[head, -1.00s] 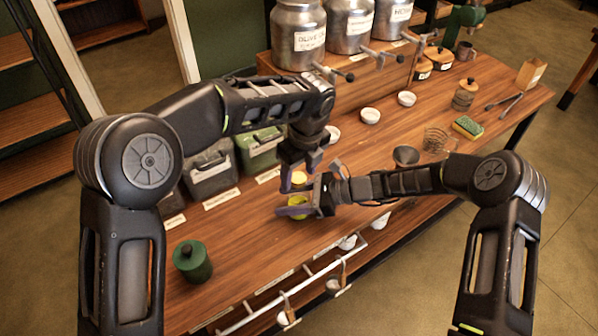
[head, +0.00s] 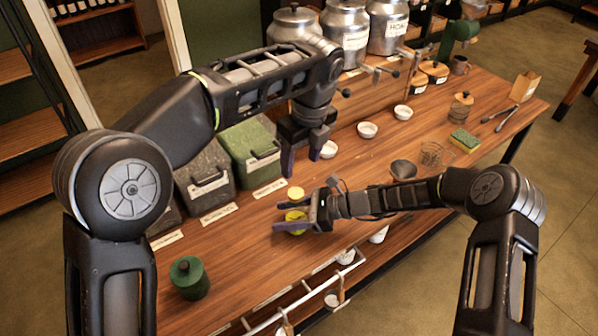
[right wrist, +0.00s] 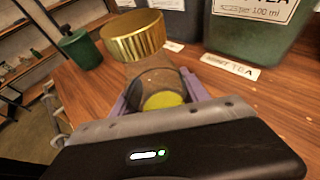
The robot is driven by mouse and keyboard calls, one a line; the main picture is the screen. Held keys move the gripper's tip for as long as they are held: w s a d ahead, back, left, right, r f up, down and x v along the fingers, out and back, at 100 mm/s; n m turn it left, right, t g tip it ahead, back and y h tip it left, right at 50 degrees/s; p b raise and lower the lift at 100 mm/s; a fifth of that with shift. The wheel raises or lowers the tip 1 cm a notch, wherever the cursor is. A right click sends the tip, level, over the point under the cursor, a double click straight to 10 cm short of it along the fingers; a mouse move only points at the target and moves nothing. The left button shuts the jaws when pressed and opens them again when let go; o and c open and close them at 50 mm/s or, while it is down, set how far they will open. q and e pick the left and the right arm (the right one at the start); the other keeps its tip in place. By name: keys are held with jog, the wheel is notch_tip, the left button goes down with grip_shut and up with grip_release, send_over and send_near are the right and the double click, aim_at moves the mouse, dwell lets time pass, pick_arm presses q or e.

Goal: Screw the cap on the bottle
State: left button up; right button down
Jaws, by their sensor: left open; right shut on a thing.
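The clear glass bottle (right wrist: 150,80) with yellow contents stands between the fingers of my right gripper (head: 292,215), which is shut on it. The gold cap (right wrist: 133,35) sits on the bottle's top in the right wrist view; how tightly it is seated cannot be told. In the head view the cap (head: 296,193) shows as a small yellow disc just beyond the right gripper's fingers. My left gripper (head: 303,155) is open and empty, pointing down above the cap and apart from it.
Green and dark bins (head: 250,150) stand behind the bottle on the wooden table (head: 250,250). A green lidded jar (head: 189,278) is at the front left. White bowls (head: 367,130), a dark funnel (head: 403,169) and a sponge (head: 465,140) lie to the right. Table around the bottle is clear.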

pick_arm(q)
jog(key=shift+s+d+r, duration=0.1)
jog(key=shift+r, duration=0.45)
pick_arm(e)
jog(key=shift+c, duration=2.4)
grip_release()
jog(key=b+v, duration=0.1)
jog(key=v, duration=0.6)
jog(key=shift+d+b, duration=0.1)
jog(key=shift+b, duration=0.3)
pick_arm(q)
jog(key=shift+f, duration=0.95)
pick_arm(e)
jog(key=shift+d+r, duration=0.15)
jog(key=shift+d, duration=0.15)
